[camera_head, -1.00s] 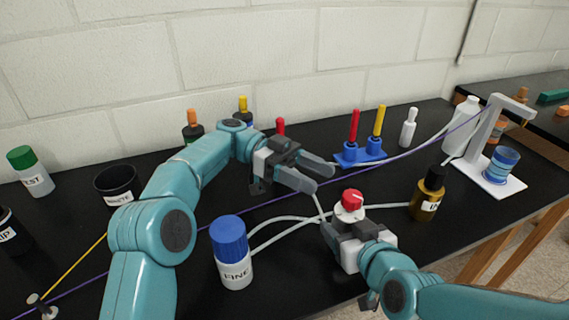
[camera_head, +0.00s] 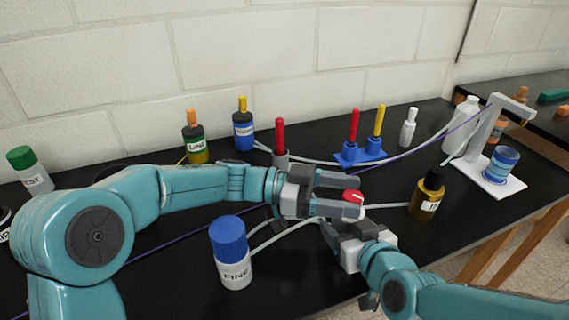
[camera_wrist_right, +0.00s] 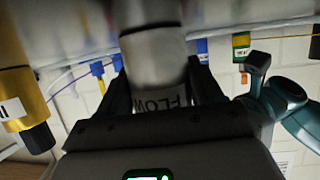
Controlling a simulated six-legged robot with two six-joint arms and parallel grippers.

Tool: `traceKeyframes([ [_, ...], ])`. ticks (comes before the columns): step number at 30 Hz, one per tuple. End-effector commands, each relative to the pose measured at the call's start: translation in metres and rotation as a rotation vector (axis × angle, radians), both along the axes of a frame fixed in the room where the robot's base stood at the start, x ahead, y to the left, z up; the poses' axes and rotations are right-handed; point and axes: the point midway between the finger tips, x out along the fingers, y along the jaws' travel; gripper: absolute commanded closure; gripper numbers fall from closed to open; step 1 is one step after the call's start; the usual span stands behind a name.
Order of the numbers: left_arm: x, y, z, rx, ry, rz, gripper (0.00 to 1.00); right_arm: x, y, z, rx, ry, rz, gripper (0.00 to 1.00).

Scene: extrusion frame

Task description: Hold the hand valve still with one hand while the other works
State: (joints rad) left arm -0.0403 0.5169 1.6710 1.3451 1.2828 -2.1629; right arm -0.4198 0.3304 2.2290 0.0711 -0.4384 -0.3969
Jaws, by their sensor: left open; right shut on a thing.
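The hand valve has a red knob (camera_head: 352,197) and a pale body (camera_wrist_right: 155,58) with a FLOW label, seen close up in the right wrist view. My right gripper (camera_head: 346,224) is shut on the valve's body, one finger on each side in the wrist view. My left gripper (camera_head: 348,195) is open at the red knob, its fingers reaching in from the left and hiding most of the knob and the top of the body. I cannot tell whether the fingers touch the knob.
A blue-capped FINE bottle (camera_head: 231,255) stands in front of my left forearm. A dark amber bottle (camera_head: 426,196) stands right of the valve. A blue holder (camera_head: 359,154) with red and yellow rods is behind. Pale tubes (camera_head: 270,238) cross the black bench.

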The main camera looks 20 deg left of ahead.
Motion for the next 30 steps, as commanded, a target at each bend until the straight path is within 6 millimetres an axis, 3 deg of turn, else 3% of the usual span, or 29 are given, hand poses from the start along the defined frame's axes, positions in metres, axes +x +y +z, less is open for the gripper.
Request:
traceKeyframes([
  [3,-0.005,0.001,0.0,0.005,0.004,0.12,0.37,0.0,0.0,0.0,0.0,0.0,0.0,0.7],
  [19,-0.023,0.121,-0.001,0.004,0.002,0.114,0.37,0.0,0.0,0.0,0.0,0.0,0.0,0.7],
  [22,-0.004,0.109,-0.005,-0.018,0.087,0.109,0.37,0.0,0.0,0.0,0.0,0.0,0.0,0.7],
  [30,0.024,0.112,0.001,-0.093,0.5,0.169,0.37,0.0,0.0,0.0,-0.001,0.001,0.0,0.7],
])
